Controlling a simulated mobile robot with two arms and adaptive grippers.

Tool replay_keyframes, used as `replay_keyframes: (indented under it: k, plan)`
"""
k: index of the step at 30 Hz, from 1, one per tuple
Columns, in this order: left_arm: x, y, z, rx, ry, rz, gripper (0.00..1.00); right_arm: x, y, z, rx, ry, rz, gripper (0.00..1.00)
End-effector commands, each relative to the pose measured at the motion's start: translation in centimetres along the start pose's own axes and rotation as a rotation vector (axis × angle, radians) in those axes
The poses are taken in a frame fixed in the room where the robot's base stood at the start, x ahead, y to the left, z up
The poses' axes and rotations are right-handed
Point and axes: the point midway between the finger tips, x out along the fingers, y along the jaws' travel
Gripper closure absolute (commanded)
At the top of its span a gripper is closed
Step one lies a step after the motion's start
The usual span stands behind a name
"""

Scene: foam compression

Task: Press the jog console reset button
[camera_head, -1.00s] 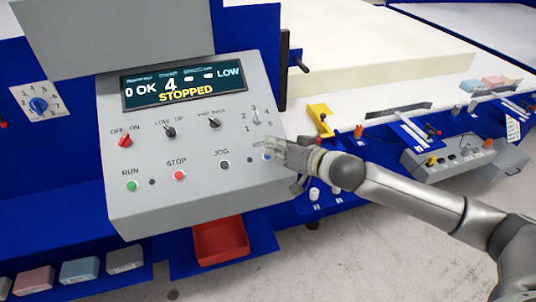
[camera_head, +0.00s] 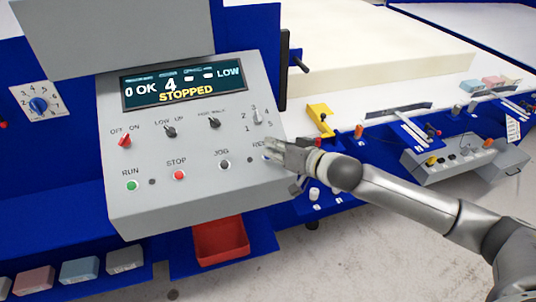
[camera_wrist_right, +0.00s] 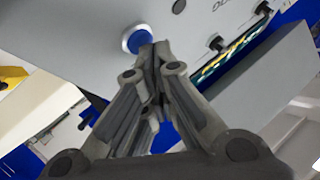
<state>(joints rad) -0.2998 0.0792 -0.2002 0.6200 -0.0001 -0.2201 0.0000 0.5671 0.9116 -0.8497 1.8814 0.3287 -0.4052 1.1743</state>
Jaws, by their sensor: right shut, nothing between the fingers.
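The grey jog console (camera_head: 200,195) has a screen (camera_head: 182,84) that reads "0 OK 4 LOW" and "STOPPED". In the head view my right gripper (camera_head: 268,147) is at the console's right side, over the spot by the partly covered reset label (camera_head: 258,144); it hides the button there. In the right wrist view the blue reset button (camera_wrist_right: 138,42) sits in a pale ring. My shut, empty fingertips (camera_wrist_right: 155,48) are right beside it, overlapping its lower right edge in the picture. I cannot tell whether they touch it. My left gripper is not in view.
The console also carries a green run button (camera_head: 132,185), a red stop button (camera_head: 179,175), a dark jog button (camera_head: 224,165) and a red switch (camera_head: 125,141). A red bin (camera_head: 220,240) sits below. A yellow bracket (camera_head: 321,118) stands to the right.

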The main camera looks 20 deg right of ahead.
Motion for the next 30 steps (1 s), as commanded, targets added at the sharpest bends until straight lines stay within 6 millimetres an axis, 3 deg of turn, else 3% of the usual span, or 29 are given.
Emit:
replay_keyframes:
  k: [20, 30]
  plan:
    - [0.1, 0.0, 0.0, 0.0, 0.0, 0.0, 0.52, 0.4, 0.3, 0.4, 0.001, -0.002, 0.001, 1.0]
    - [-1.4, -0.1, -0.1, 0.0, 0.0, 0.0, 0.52, -0.6, -0.4, -0.5, 0.001, -0.002, 0.002, 1.0]
